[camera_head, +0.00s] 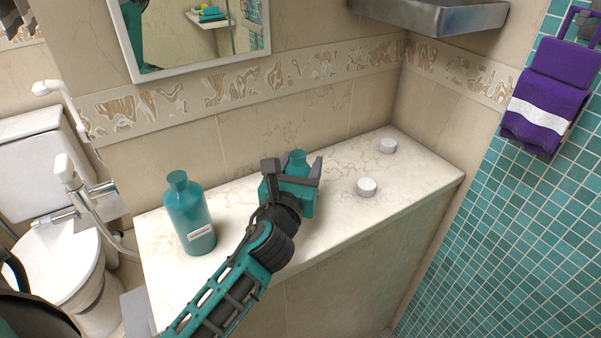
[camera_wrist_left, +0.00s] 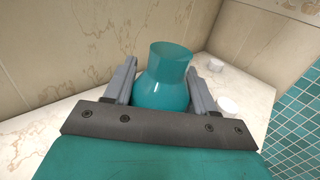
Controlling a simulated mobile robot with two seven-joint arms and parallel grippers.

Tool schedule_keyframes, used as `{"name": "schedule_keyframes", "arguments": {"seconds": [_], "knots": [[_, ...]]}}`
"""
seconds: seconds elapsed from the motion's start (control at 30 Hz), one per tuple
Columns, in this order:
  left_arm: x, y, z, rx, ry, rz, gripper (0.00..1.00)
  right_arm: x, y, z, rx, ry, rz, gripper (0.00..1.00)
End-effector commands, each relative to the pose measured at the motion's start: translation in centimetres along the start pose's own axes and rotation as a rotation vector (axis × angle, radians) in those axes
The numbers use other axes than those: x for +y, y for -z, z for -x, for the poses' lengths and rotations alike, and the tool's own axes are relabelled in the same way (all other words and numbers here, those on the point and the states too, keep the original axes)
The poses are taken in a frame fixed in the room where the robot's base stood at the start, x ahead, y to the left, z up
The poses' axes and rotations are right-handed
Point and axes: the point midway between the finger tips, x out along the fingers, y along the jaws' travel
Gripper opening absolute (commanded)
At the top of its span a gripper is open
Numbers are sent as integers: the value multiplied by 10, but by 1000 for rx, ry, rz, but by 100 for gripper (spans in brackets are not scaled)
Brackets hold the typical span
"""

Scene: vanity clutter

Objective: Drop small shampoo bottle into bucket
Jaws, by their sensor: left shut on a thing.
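A small teal shampoo bottle (camera_head: 297,162) is between the fingers of my left gripper (camera_head: 291,170), over the marble counter. In the left wrist view the teal bottle (camera_wrist_left: 163,88) stands upright between the two grey fingers of the left gripper (camera_wrist_left: 162,92), which is shut on it. Its lower part is hidden by the gripper, so I cannot tell whether it touches the counter. A larger teal bottle (camera_head: 190,215) with a white label stands upright on the counter to the left. No bucket is in view. My right gripper is not in view.
The marble counter (camera_head: 245,200) has free room between the large bottle and my gripper. Two small white round items, a nearer one (camera_head: 366,187) and a farther one (camera_head: 387,146), sit at its right. A toilet (camera_head: 55,260) stands at left; a metal shelf (camera_head: 430,15) hangs above.

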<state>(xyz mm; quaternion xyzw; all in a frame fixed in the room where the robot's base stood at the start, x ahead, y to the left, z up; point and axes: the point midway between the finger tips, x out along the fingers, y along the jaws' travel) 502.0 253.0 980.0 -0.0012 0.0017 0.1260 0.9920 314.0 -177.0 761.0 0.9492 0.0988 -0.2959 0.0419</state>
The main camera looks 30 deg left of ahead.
Motion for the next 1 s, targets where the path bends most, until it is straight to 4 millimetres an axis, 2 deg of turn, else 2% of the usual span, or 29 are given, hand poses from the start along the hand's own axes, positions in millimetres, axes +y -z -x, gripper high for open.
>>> {"name": "schedule_keyframes", "arguments": {"seconds": [0.07, 0.47, 0.5, 0.73, 1.0], "knots": [[0, 7, 0, -2, 0, 0, 12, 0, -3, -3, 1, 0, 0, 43], [0, 11, 0, -2, 1, -1, 12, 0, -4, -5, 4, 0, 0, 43], [0, 10, 0, -1, 0, -1, 59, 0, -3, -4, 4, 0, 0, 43], [0, 10, 0, -1, 0, -1, 81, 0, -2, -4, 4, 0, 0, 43], [0, 7, 0, -1, 0, -1, 81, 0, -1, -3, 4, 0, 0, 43]]}}
